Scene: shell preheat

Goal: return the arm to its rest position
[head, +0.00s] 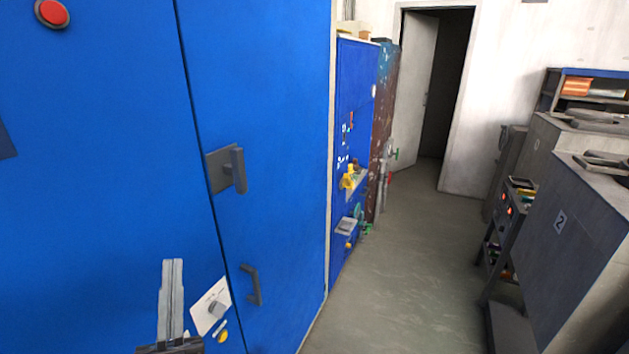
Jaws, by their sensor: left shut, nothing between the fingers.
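My left gripper (172,262) is at the bottom left of the head view, pointing up. Its two grey fingers are together with nothing between them. It is in front of the big blue cabinet (100,140), just left of a white plate with a grey knob (214,306). I cannot tell how far it is from the cabinet face. My right gripper is not in view.
The cabinet has a grey latch handle (227,170), a lower handle (251,285) and a red button (51,12). Grey cabinets (575,230) stand at the right. Clear floor (410,270) runs between to an open door (415,95).

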